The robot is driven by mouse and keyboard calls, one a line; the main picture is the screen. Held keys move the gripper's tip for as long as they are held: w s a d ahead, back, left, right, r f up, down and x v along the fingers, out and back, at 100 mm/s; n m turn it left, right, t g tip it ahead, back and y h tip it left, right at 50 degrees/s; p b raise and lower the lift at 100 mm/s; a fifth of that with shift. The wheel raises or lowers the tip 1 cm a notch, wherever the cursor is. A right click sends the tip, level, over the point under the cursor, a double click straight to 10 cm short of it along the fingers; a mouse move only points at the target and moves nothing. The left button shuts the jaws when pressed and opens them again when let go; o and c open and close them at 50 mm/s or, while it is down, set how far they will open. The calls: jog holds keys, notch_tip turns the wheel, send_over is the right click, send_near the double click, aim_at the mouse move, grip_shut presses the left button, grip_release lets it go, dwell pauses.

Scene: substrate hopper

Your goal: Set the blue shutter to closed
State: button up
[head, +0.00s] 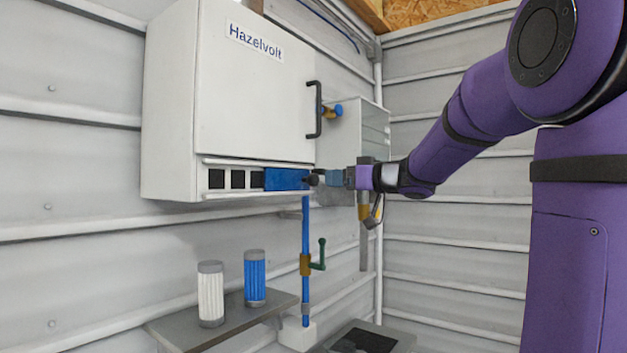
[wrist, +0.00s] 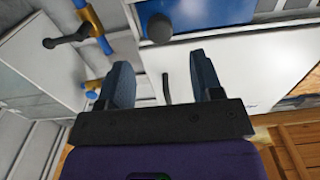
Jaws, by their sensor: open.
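The blue shutter (head: 285,179) sits in a slot rail along the bottom of the white Hazelvolt cabinet (head: 255,90), at the rail's right end. Several dark square openings (head: 237,179) show uncovered to its left. A dark round knob (head: 311,179) is at the shutter's right end. In the wrist view the shutter (wrist: 220,12) is at the top, with the knob (wrist: 158,28) near its left end. My gripper (head: 326,178) is close to the knob. In the wrist view its blue fingers (wrist: 160,60) are open and empty, with the knob just beyond and between their tips.
The cabinet door with its black handle (head: 316,110) is above the rail. A blue pipe (head: 305,225) with a green-handled valve (head: 319,255) runs below. A shelf (head: 180,329) holds a white filter (head: 210,294) and a blue filter (head: 254,278). A grey box (head: 368,130) is behind my gripper.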

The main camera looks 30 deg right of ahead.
aim_at(316, 178)
jog(key=x, duration=0.8)
jog(key=shift+w, duration=0.1)
jog(key=shift+c, duration=0.4)
